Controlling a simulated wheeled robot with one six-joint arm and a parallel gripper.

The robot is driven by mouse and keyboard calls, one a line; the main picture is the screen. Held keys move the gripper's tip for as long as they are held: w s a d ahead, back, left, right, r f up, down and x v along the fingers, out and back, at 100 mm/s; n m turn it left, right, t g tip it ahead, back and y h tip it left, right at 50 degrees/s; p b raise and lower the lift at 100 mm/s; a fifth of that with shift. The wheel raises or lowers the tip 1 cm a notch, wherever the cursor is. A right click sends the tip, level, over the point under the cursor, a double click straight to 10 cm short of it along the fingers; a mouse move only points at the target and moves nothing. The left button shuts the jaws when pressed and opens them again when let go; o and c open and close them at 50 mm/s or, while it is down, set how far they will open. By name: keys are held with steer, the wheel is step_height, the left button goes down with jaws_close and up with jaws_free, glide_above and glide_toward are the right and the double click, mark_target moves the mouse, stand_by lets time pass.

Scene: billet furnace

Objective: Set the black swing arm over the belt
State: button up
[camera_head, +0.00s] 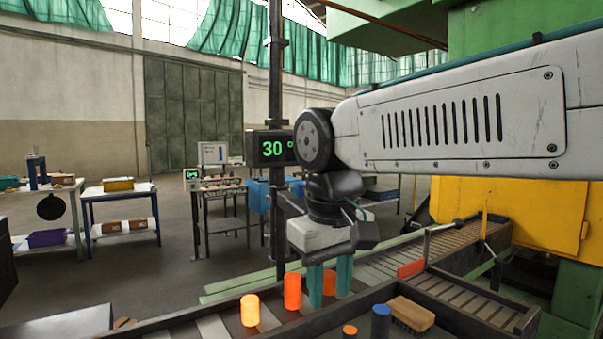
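The belt (212,327) runs from the lower left up to the right. A thin lever-like bar with a dark knob (457,222) stands over its far right part and may be the black swing arm; I cannot tell for sure. A red-orange plate (411,268) sits below it at the belt's side. My gripper (330,298) points down over the belt, left of that bar and apart from it. Its two teal fingers are spread. An orange cylinder (329,284) shows in the gap; its contact with the fingers cannot be seen.
A glowing yellow-orange cylinder (250,311) and an orange-red cylinder (292,291) stand on the belt left of my gripper. A post carries a "30°" display (270,149). A yellow machine (500,212) stands right.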

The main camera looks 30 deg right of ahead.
step_height(320, 180, up, 20)
steer(key=m+g+h, duration=0.1)
steer(key=m+h, duration=0.1)
glide_above(297, 200)
steer(key=s+a, duration=0.2)
steer(key=s, duration=0.2)
steer(key=x, duration=0.7)
steer(key=shift+d+f, duration=0.1)
jaws_close()
